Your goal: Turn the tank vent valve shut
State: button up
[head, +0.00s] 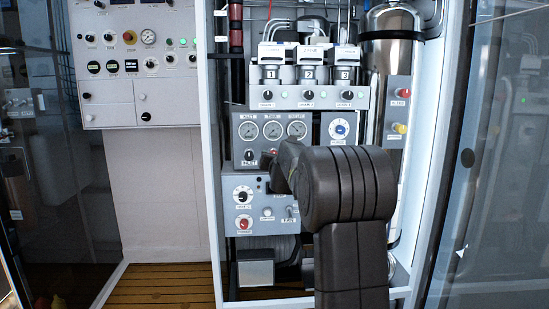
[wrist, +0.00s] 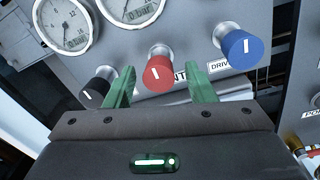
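A red knob (wrist: 158,72) with a white pointer line sits on the grey gauge panel in the wrist view. The label below it is partly hidden; only letters like "NT" show. My gripper (wrist: 162,84) is open, its two green fingers on either side of the red knob, with a visible gap on each side. The pointer line is slightly tilted from upright in this view. In the head view my arm covers most of the knob row, and the fingers cannot be made out there.
A black knob (wrist: 95,87) is just left of my left finger, and a blue knob (wrist: 242,48) is to the right with a "DRIV..." label. Round gauges (wrist: 62,24) are above. A lower box has a red button (head: 244,223). A white frame post (head: 211,160) stands left.

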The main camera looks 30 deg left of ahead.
jog(key=shift+s+r, duration=0.1)
jog(key=b+v, duration=0.4)
jog(key=v, duration=0.9)
jog(key=shift+s+d, duration=0.2)
jog(key=shift+d, duration=0.1)
jog(key=shift+w, duration=0.1)
jog(key=p+x, duration=0.4)
jog(key=x, duration=0.9)
jog(key=shift+w+a, duration=0.25)
jog(key=shift+a, duration=0.1)
jog(key=shift+s+d, duration=0.1)
